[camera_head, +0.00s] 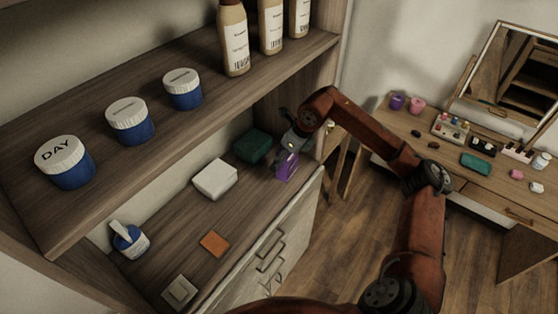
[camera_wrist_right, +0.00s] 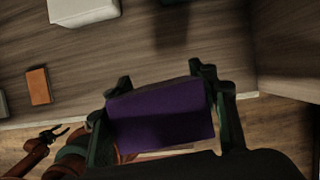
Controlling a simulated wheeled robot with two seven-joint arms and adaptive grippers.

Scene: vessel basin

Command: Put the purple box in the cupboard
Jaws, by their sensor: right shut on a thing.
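The purple box (camera_head: 286,166) is held in my right gripper (camera_head: 291,146) at the right front edge of the cupboard's lower shelf (camera_head: 165,208). In the right wrist view, the fingers of my right gripper (camera_wrist_right: 165,95) close on both sides of the purple box (camera_wrist_right: 160,118). There the box appears over the shelf's front edge, with the floor partly below; its exact height is unclear. My left gripper (camera_wrist_right: 55,134) shows small and dark at the lower left of the wrist view, and its jaw state is unclear. It does not show in the head view.
Jars (camera_head: 130,122) and bottles (camera_head: 234,38) line the upper shelf. A dressing table (camera_head: 470,185) stands right.

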